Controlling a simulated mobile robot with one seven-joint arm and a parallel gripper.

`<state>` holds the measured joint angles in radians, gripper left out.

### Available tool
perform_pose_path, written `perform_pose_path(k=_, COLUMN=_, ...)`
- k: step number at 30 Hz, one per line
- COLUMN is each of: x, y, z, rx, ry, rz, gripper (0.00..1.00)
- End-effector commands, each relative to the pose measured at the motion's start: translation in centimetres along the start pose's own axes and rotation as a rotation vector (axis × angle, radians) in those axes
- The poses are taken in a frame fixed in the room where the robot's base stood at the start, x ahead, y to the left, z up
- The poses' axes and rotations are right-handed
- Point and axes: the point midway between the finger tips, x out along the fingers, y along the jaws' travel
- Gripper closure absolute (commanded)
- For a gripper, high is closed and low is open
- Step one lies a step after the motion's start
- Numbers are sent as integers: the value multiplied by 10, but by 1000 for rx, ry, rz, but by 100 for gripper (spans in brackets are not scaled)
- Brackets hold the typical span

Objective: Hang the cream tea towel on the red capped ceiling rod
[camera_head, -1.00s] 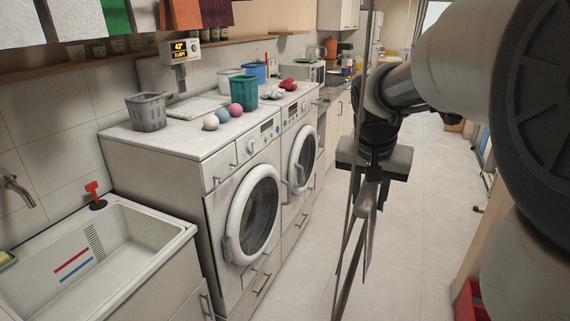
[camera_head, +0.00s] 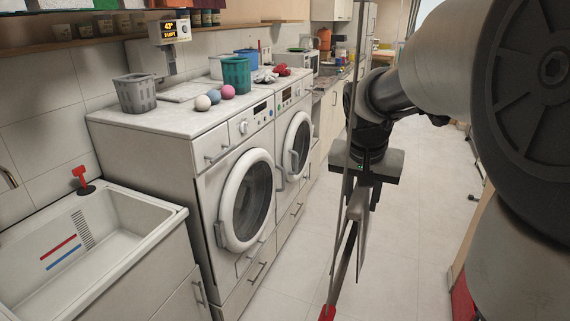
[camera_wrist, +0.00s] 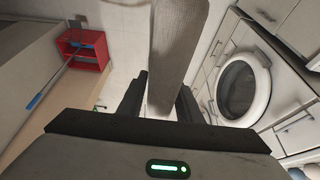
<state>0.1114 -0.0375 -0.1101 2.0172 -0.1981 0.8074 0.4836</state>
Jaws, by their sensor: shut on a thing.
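My gripper (camera_head: 362,184) points down at the middle right of the head view, shut on a narrow greyish-cream cloth, which I take as the cream tea towel (camera_head: 357,203). The towel is seen nearly edge-on there. In the wrist view it is a long textured strip (camera_wrist: 177,60) running up from between the fingers (camera_wrist: 160,98). A thin dark bar with a red end (camera_head: 327,313), likely the red capped rod, runs below the gripper to the bottom edge. A thin upright passes just left of the gripper. I cannot tell whether towel and rod touch.
Two white front-loading machines (camera_head: 204,118) with a basket (camera_head: 136,93), a teal bin (camera_head: 236,76) and balls on top stand left. A sink (camera_head: 130,240) is at lower left. The floor (camera_head: 400,260) on the right is mostly clear. A red box (camera_wrist: 82,50) stands on it.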

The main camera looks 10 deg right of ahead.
Motion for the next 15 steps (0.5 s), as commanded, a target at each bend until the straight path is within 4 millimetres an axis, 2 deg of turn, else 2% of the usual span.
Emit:
perform_pose_path(k=1, x=7, y=0, z=3, rx=0, ry=0, rz=0, gripper=92)
perform_pose_path(k=15, x=42, y=0, z=17, rx=0, ry=0, rz=0, gripper=92)
